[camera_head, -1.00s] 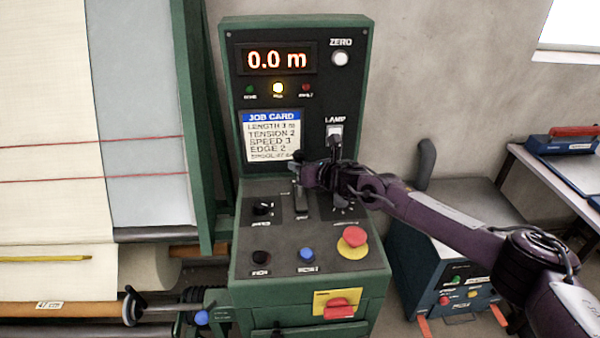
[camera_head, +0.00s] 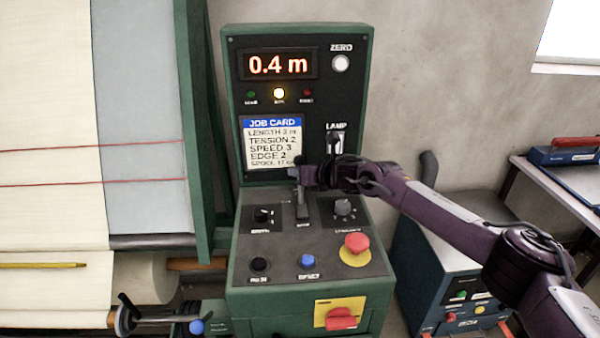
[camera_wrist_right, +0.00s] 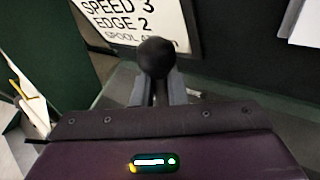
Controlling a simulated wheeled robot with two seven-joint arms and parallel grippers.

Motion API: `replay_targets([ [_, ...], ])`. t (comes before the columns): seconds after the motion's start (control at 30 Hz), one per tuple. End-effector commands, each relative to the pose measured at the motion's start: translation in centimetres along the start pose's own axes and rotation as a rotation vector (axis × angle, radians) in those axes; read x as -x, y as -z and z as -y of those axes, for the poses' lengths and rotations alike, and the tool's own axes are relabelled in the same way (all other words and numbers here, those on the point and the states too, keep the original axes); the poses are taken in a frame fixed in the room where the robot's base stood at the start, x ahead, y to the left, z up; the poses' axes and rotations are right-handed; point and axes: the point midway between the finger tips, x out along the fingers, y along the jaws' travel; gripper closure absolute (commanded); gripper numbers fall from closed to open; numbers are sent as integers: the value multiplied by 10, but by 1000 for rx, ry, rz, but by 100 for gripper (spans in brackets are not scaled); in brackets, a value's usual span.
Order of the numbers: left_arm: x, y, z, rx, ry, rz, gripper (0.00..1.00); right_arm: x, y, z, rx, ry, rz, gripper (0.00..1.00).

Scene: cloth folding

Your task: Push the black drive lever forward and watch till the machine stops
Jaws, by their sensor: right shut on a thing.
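The black drive lever stands on the sloped deck of the green control console (camera_head: 235,290). Its round black knob (camera_wrist_right: 156,57) shows between the fingers in the right wrist view. My right gripper (camera_head: 308,175) is shut on the lever near its top, just below the job card. The lever's lower part and slot (camera_head: 303,208) show beneath the gripper. The job card (camera_head: 272,140) lists length 3 m, tension 2, speed 3, edge 2. My left gripper is not in view.
On the deck are a red mushroom button (camera_head: 357,243), a blue button (camera_head: 308,261), a black button (camera_head: 259,264) and two knobs. A red switch (camera_head: 341,318) is on the front. Cream cloth (camera_head: 45,120) hangs at left. A teal machine (camera_head: 440,270) stands at right.

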Motion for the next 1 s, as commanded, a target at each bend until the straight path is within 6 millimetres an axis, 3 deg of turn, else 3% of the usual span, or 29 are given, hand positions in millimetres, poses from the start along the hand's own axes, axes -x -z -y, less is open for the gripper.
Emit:
replay_targets([
  [0.03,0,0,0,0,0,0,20,1,-2,8,-4,18,8,100],
  [0.87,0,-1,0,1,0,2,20,2,-4,8,-4,19,11,100],
  [0.9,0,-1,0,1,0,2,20,2,-4,8,-4,19,11,85],
  [1.0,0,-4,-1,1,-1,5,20,2,-4,8,-4,18,10,72],
])
